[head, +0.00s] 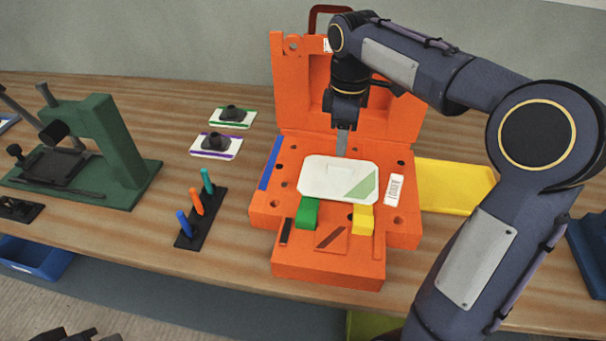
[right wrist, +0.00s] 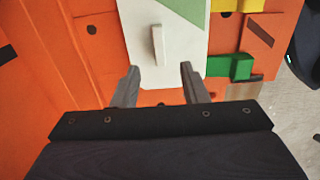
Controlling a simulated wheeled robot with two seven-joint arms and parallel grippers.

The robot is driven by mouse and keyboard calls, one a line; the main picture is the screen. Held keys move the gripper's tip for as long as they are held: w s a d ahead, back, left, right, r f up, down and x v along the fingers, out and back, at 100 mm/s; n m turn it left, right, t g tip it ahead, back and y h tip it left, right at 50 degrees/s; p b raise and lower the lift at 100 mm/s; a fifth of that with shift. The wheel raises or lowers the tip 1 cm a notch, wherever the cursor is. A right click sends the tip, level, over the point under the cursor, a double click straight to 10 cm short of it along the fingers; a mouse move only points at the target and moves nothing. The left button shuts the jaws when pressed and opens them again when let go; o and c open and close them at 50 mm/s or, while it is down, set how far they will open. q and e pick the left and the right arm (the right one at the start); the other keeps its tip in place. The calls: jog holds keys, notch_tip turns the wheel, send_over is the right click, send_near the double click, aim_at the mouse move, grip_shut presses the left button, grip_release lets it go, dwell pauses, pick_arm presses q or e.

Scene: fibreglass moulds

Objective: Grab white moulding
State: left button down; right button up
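The white moulding (head: 322,180) is a flat white plate with rounded corners and a green triangle at one corner. It lies on the orange mould (head: 262,213). In the right wrist view the white moulding (right wrist: 180,68) shows a small raised white grip. My right gripper (head: 342,152) is above the moulding's far edge, pointing down. In the right wrist view my right gripper (right wrist: 160,67) is open and empty, its fingertips either side of the line of the raised grip. Dark parts at the bottom left (head: 68,335) look like my left gripper, mostly cut off.
Green (head: 306,213) and yellow (head: 362,219) blocks sit at the moulding's near edge. The orange lid (head: 291,90) stands upright behind. A yellow tray (head: 455,187) lies right; a peg rack (head: 202,222) and green press (head: 110,145) stand left.

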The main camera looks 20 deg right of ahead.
aim_at(341, 166)
jog(key=shift+w+f, duration=0.2)
jog(key=shift+f, duration=0.15)
jog(key=f, duration=0.7)
jog(key=shift+s+d+b, duration=0.15)
jog(key=shift+s+b, duration=0.1)
jog(key=shift+b, duration=0.15)
grip_shut()
